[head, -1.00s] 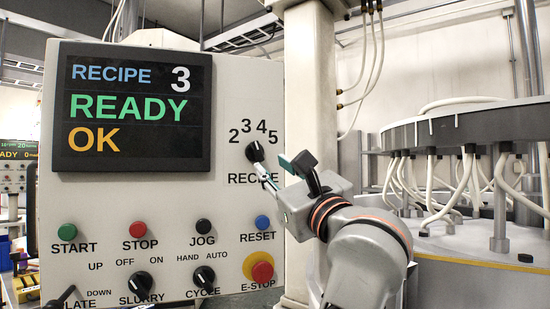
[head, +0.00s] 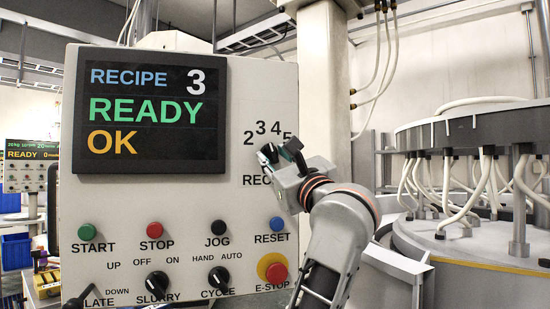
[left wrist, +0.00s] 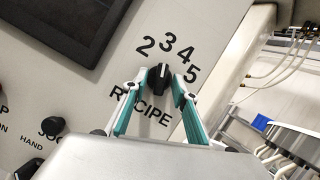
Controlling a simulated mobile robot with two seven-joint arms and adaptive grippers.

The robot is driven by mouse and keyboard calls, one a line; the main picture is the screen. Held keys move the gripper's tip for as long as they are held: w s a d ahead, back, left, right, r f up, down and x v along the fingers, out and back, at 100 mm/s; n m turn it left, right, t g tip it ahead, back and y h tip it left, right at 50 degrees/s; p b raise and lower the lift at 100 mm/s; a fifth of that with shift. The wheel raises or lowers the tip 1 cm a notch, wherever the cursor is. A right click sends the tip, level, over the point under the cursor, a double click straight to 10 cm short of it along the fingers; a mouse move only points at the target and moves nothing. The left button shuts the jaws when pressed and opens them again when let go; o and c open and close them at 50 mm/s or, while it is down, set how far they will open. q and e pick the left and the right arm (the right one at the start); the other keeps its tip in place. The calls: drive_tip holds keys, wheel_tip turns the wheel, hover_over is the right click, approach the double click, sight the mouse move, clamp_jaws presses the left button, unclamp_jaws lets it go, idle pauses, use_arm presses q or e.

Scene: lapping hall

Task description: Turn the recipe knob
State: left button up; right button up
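The recipe knob (left wrist: 159,77) is a black rotary knob with a pale pointer line, on a cream panel below the numbers 2 to 5. In the left wrist view its pointer is toward the 3. In the head view the knob (head: 267,156) is partly hidden by my left gripper (head: 281,152). The left gripper's teal fingers (left wrist: 158,84) stand on either side of the knob, open, with their tips close to it; contact cannot be made out. The display (head: 150,114) reads RECIPE 3, READY, OK. My right gripper is not in view.
Below sit the START (head: 87,231), STOP (head: 155,230), JOG (head: 217,227) and RESET (head: 277,224) buttons. The red E-STOP (head: 276,272) is close to my left forearm. A round machine (head: 480,130) with pale hoses stands at the right.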

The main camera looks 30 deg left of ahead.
use_arm(q)
clamp_jaws()
drive_tip(key=shift+r, duration=0.1)
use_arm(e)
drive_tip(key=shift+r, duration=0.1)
